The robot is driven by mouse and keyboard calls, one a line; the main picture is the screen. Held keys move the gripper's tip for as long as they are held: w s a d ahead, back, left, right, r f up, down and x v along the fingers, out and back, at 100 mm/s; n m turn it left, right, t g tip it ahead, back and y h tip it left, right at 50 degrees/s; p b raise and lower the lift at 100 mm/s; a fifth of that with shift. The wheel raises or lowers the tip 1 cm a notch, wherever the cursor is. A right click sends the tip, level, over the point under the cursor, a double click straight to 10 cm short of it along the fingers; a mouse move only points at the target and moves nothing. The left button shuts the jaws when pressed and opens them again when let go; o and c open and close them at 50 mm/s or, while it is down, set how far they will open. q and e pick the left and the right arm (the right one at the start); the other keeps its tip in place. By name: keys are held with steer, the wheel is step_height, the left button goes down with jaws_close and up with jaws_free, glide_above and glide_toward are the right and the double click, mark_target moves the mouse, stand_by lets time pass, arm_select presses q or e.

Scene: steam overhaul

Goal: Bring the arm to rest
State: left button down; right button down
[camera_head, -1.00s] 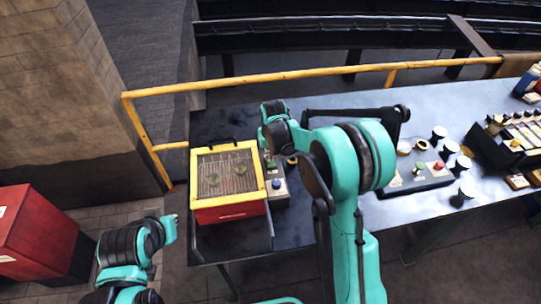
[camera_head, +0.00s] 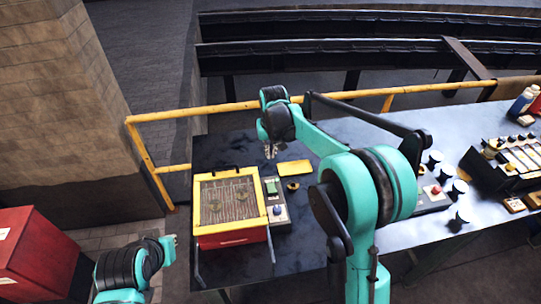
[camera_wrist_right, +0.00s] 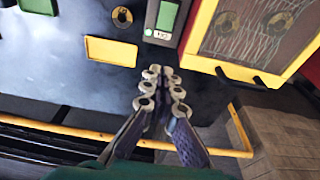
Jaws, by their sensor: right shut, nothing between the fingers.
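My right gripper (camera_head: 270,152) hangs over the back left part of the table, fingers together and empty. In the right wrist view its fingertips (camera_wrist_right: 162,74) are side by side above the dark tabletop, with nothing between them. My right arm reaches across the middle of the head view and hides part of the table. My left arm comes in at the lower left; its end, where the left gripper (camera_head: 168,248) is, shows only in part, so its fingers cannot be made out.
A yellow rail (camera_head: 230,106) runs behind the table. Panels and bottles (camera_head: 522,100) stand at right; a red cabinet (camera_head: 30,250) is at left.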

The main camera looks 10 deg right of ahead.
stand_by(0.4)
steer(key=s+d+r+t+b, duration=0.15)
steer(key=s+b, duration=0.25)
steer(key=s, duration=0.4)
steer(key=s+d+f+t+b, duration=0.1)
steer(key=s+f+b, duration=0.3)
steer(key=s, duration=0.6)
steer(key=s+d+f+t+b, duration=0.2)
steer(key=s+f+b, duration=0.1)
steer(key=s, duration=0.8)
steer(key=shift+s+d+f+t+b, duration=0.25)
steer(key=shift+f+t+b, duration=0.1)
steer(key=shift+f, duration=0.45)
